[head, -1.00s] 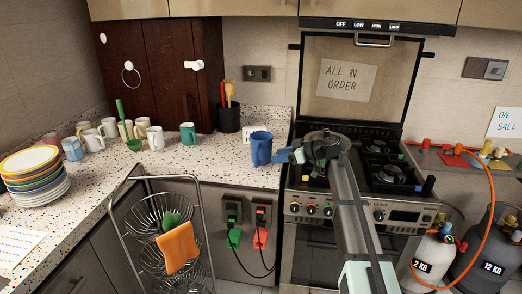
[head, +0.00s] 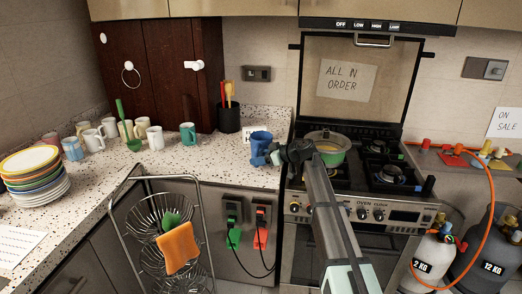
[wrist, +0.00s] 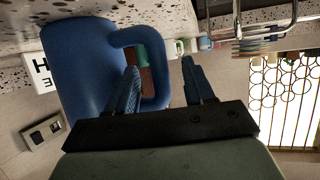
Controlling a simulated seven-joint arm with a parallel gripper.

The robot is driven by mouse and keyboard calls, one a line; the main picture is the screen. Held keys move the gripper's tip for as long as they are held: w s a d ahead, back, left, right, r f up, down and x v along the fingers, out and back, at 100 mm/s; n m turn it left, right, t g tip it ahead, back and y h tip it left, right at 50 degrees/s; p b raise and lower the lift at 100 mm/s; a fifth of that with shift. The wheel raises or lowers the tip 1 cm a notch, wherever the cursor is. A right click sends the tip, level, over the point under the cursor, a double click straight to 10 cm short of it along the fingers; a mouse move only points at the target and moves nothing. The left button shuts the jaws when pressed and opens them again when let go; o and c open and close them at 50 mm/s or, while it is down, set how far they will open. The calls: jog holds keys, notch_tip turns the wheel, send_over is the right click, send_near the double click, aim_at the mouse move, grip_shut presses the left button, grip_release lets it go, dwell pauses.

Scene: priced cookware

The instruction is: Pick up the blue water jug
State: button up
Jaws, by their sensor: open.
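The blue water jug (head: 260,145) stands upright on the speckled counter, near its right end by the stove. In the wrist view the jug (wrist: 78,75) fills the left side, with its looped handle (wrist: 150,50) facing my gripper. My gripper (head: 276,156) is at the jug's lower right side in the head view. In the wrist view my gripper (wrist: 162,82) is open, and its left finger overlaps the handle's opening while the other finger is on the handle's outer side. I cannot tell whether the fingers touch the handle.
A dark utensil holder (head: 229,119) and a teal mug (head: 188,133) stand left of the jug. A white card (head: 246,134) is behind it. A wire rack (head: 165,225) stands before the counter.

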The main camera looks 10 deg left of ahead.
jog(key=shift+x, duration=1.95)
jog(key=shift+f, duration=0.1)
jog(key=shift+c, duration=0.5)
grip_shut()
